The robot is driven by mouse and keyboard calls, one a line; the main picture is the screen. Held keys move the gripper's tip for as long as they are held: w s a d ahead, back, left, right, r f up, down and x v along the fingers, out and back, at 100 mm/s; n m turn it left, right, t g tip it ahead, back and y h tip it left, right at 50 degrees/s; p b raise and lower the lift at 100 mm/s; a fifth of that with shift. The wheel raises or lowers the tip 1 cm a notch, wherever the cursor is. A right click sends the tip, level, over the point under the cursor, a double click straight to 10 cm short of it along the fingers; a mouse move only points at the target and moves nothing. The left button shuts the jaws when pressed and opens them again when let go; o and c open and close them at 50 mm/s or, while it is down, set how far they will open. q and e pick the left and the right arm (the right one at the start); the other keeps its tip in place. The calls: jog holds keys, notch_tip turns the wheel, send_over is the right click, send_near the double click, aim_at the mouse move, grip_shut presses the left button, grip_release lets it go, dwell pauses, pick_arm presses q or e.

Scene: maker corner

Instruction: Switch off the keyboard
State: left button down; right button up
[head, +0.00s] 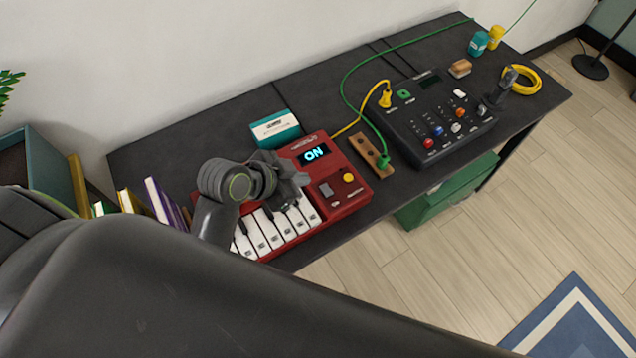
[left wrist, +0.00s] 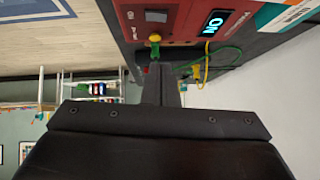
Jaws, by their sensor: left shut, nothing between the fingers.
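The red keyboard (head: 345,205) lies on the dark desk, with white keys at its left and a control panel at its right. Its display (head: 313,154) is lit and reads ON; the display also shows in the left wrist view (left wrist: 214,24). The panel has a grey switch (head: 326,189) and a round yellow button (head: 348,177). My left gripper (head: 303,180) is shut and empty, over the keyboard just left of the grey switch. In the left wrist view its closed fingers (left wrist: 161,70) point toward the panel; contact cannot be told. My right gripper is not in view.
A teal-and-white box (head: 275,129) stands behind the keyboard. A wooden block (head: 371,157) with a green plug and a black mixer (head: 436,118) with cables stand to the right. Books (head: 165,202) stand at the left. A green case (head: 446,196) is below the desk.

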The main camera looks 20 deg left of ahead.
aim_at(331, 190)
pick_arm(q)
jog(key=x, duration=0.6)
jog(key=f, duration=0.1)
jog(key=w+f, duration=0.1)
jog(key=f, duration=0.1)
jog(key=shift+d+f+p, duration=0.1)
jog(key=shift+d+p, duration=0.1)
jog(key=shift+p, duration=0.1)
jog(key=shift+a+f, duration=0.1)
jog(key=shift+f, duration=0.8)
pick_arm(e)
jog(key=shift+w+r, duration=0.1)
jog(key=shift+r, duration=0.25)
pick_arm(q)
jog(key=shift+f, duration=0.2)
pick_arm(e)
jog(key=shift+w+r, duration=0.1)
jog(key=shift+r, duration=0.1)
pick_arm(q)
jog(key=shift+s+d+r+p, duration=0.1)
jog(key=shift+s+d+p, duration=0.2)
jog(key=shift+p, duration=0.2)
jog(key=shift+s+d, duration=0.15)
jog(key=shift+d, duration=0.15)
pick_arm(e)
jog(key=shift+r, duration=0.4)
pick_arm(q)
jog(key=shift+r, duration=0.1)
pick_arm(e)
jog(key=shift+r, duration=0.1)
